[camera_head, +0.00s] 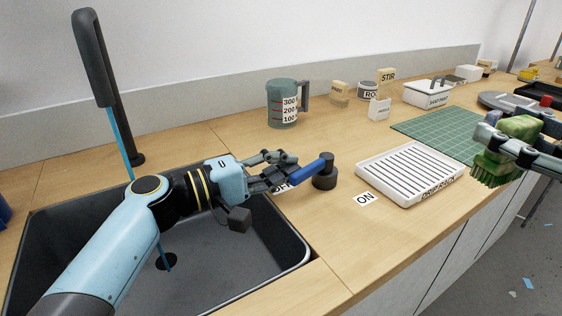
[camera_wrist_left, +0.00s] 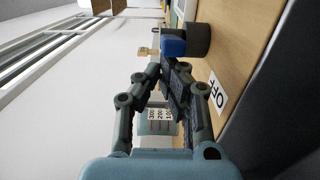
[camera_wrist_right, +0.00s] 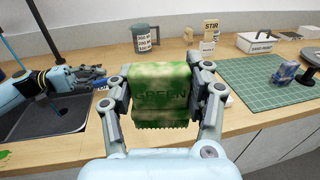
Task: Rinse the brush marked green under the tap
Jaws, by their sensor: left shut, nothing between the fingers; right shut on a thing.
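The green brush (camera_wrist_right: 160,88), marked GREEN, is held upright in my right gripper (camera_wrist_right: 163,85), bristles down. In the head view the brush (camera_head: 522,126) is at the right edge, far from the sink. The black tap (camera_head: 100,80) stands at the sink (camera_head: 215,265); a blue stream (camera_head: 122,145) runs from it into the basin. The tap's blue lever (camera_head: 312,166) sits on a dark knob (camera_head: 325,181) and points left towards the OFF label (camera_wrist_left: 217,92). My left gripper (camera_head: 292,172) is shut and empty at the lever's end; contact is unclear.
An ON label (camera_head: 366,198) lies before the knob. A white ribbed drip tray (camera_head: 365,173) lies between the knob and a green mat (camera_head: 420,125). A measuring jug (camera_head: 281,104) and small labelled blocks stand behind. The counter ends at the front right.

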